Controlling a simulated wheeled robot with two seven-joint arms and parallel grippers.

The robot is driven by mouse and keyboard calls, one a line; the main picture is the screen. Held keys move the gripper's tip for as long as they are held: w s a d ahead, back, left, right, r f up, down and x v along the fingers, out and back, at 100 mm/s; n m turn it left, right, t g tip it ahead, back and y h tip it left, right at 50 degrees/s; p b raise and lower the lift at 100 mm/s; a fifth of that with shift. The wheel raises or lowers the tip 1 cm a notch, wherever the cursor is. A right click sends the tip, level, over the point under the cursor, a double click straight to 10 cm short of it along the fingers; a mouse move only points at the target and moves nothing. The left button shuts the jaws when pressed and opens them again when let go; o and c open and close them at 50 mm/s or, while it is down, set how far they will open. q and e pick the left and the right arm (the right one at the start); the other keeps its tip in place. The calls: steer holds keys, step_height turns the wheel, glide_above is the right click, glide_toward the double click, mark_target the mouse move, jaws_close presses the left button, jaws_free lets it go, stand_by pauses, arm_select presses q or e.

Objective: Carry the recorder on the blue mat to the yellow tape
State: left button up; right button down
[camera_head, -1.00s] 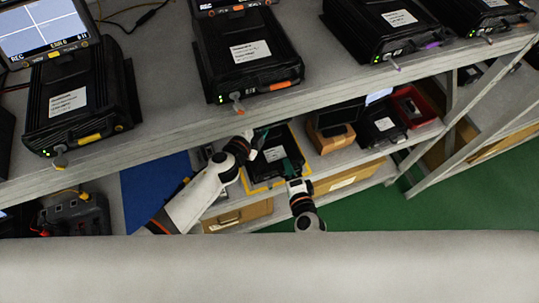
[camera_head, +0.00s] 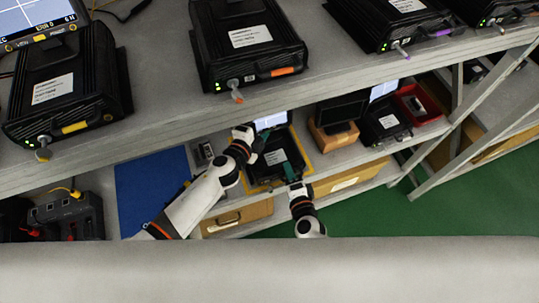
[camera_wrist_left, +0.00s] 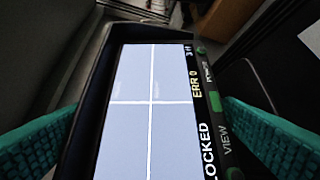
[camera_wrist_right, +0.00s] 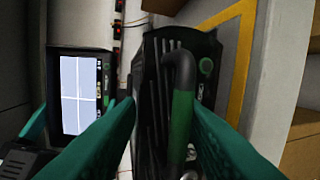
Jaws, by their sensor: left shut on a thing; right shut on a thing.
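The black recorder (camera_head: 262,172) is on the lower shelf, inside the yellow tape (camera_head: 308,158) outline as far as I can see. Its front handle (camera_wrist_right: 182,105) has a green grip. My right gripper (camera_head: 292,174) is shut on this handle, with a green finger on either side in the right wrist view. My left gripper (camera_head: 264,146) is shut on the lit screen (camera_wrist_left: 150,75) at the recorder's back, which reads LOCKED and ERR 0. The screen stands raised in the head view (camera_head: 270,121). The blue mat (camera_head: 150,185) is bare. Arms and fingers hide part of the recorder.
The upper shelf (camera_head: 170,125) with several recorders overhangs the work area. Right of the tape stand a dark monitor on a brown box (camera_head: 336,138), another recorder (camera_head: 386,124) and a red bin (camera_head: 425,104). A dark device (camera_head: 65,212) is left of the mat.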

arm_select(q)
steer(key=shift+s+d+f+b, duration=0.2)
steer(key=shift+d+f+b, duration=0.15)
steer(key=shift+f, duration=0.1)
arm_select(e)
steer(key=shift+w+a+f, duration=0.1)
steer(key=shift+w+f, duration=0.05)
steer(key=shift+w, duration=0.1)
arm_select(q)
steer(key=o, duration=1.8)
steer(key=shift+s, duration=0.15)
arm_select(e)
steer(key=c, duration=1.1)
jaws_free()
steer(key=shift+s, duration=0.15)
steer(key=shift+c, duration=0.2)
arm_select(q)
steer(key=shift+a+r, duration=0.1)
arm_select(e)
steer(key=shift+o, duration=0.7)
steer(key=shift+s, duration=0.15)
arm_select(q)
steer(key=shift+a, duration=0.1)
arm_select(e)
steer(key=shift+f, duration=0.1)
